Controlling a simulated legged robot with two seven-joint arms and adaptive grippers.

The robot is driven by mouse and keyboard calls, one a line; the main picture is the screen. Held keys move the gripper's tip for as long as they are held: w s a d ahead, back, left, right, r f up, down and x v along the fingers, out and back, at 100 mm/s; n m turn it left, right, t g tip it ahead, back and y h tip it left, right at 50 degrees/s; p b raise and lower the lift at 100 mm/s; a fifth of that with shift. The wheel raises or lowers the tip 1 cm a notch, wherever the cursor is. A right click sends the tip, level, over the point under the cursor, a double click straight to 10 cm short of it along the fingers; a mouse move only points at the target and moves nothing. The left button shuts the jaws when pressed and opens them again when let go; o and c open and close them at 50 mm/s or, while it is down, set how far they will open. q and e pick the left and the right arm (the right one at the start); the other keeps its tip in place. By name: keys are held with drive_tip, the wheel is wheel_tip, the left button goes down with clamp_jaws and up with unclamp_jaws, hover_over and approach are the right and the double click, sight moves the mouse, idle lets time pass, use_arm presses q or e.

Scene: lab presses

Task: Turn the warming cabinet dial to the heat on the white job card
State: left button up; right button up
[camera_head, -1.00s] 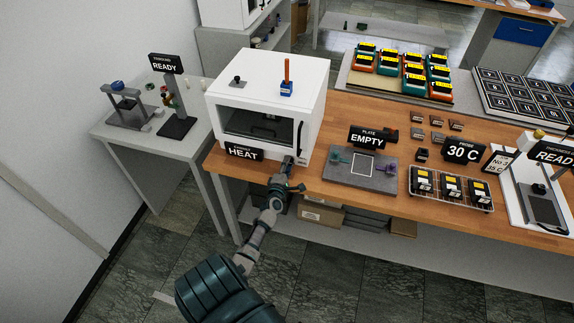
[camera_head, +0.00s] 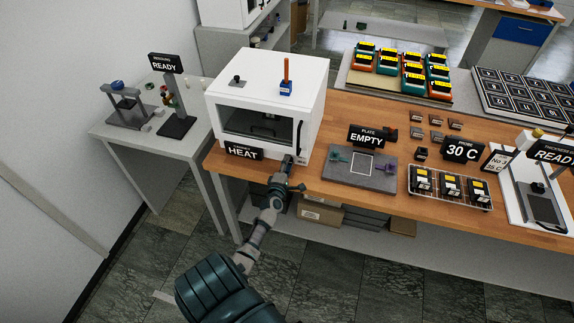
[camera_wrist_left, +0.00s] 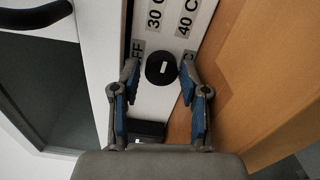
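The white warming cabinet (camera_head: 265,95) stands at the left end of the wooden bench. Its black round dial (camera_wrist_left: 161,68), with a small white mark, shows in the left wrist view. Labels for 30 C (camera_wrist_left: 155,14), 40 C (camera_wrist_left: 188,18) and OFF surround it; another label is partly hidden by a finger. My left gripper (camera_wrist_left: 160,72) is open, its blue-padded fingers on either side of the dial with small gaps. In the head view my left gripper (camera_head: 288,168) is at the cabinet's lower front. The white job card (camera_head: 498,159) stands at right; its small print is hard to read.
A HEAT sign (camera_head: 244,152) stands at the cabinet's front left corner. The dark door handle (camera_head: 299,137) is close above my gripper. To the right are a grey plate fixture (camera_head: 345,178), a 30 C probe display (camera_head: 462,150) and a wire rack (camera_head: 440,205).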

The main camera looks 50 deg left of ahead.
use_arm(q)
drive_tip(key=shift+d+f, duration=0.2)
drive_tip(key=shift+f, duration=0.3)
drive_tip(key=n+b, duration=0.1)
drive_tip(key=n, duration=0.2)
drive_tip(key=shift+s+f+n, duration=0.1)
drive_tip(key=shift+n, duration=0.3)
drive_tip(key=n, duration=0.4)
drive_tip(key=shift+n+b, duration=0.4)
drive_tip(key=n, duration=0.4)
drive_tip(key=shift+w+a, duration=0.1)
drive_tip(key=shift+w, duration=0.1)
drive_tip(key=n, duration=0.2)
drive_tip(key=n+b, duration=0.1)
drive_tip(key=n, duration=0.3)
drive_tip(key=shift+s+r, duration=0.1)
drive_tip(key=shift+r, duration=0.15)
drive_tip(key=v, duration=0.6)
drive_tip(key=shift+a+r+p, duration=0.1)
drive_tip(key=shift+p, duration=0.2)
drive_tip(key=v, duration=1.1)
drive_tip(key=d+f+m+g+h, duration=0.1)
drive_tip(key=d+f+m+h, duration=0.2)
drive_tip(key=d+f+m, duration=0.4)
drive_tip(key=d+f+m+g+h+p, duration=0.1)
drive_tip(key=d+f+m+h, duration=0.3)
drive_tip(key=d+f+m, duration=0.4)
drive_tip(key=shift+s+d+f+m+g+p, duration=0.25)
drive_tip(key=shift+f+m+g, duration=0.35)
drive_tip(key=shift+f+m, duration=2.7)
